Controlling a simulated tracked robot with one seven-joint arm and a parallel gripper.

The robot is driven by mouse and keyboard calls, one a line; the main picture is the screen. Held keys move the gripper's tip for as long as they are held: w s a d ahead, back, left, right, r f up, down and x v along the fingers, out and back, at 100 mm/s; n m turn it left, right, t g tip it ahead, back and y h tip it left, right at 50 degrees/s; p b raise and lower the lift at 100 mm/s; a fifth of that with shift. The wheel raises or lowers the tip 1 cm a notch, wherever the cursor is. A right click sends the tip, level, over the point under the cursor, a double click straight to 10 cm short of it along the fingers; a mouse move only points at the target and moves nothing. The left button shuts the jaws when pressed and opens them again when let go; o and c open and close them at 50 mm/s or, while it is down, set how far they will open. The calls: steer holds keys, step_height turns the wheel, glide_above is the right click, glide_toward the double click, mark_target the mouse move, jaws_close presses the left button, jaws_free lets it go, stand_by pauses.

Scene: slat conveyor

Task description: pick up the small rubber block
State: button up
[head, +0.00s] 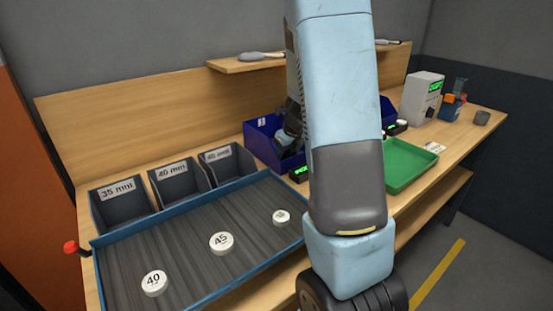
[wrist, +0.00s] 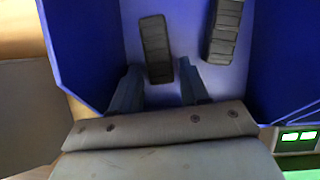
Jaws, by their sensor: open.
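My gripper (wrist: 158,66) is open and reaches down into a blue bin (wrist: 80,45). A dark ribbed rubber block (wrist: 155,48) lies in the bin in the wrist view, its near end between my two fingers. Gaps show on both sides of it, and how far the fingertips are above the floor is unclear. A second dark ribbed block (wrist: 223,30) lies to the right, outside the fingers, cut off by the top edge. Which block is smaller I cannot tell. In the head view the blue bin (head: 262,148) stands behind my arm; its blocks are not visible there.
The bin's walls rise close on both sides of my gripper. A small green display (wrist: 298,137) is at the bin's right. In the head view, a slatted tray (head: 185,255) with numbered discs is at front left, and a green tray (head: 410,165) at right.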

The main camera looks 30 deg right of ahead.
steer(key=shift+w+f, duration=0.2)
steer(key=shift+f, duration=0.3)
steer(key=shift+c, duration=0.3)
steer(key=c, duration=0.8)
steer(key=shift+o, duration=0.2)
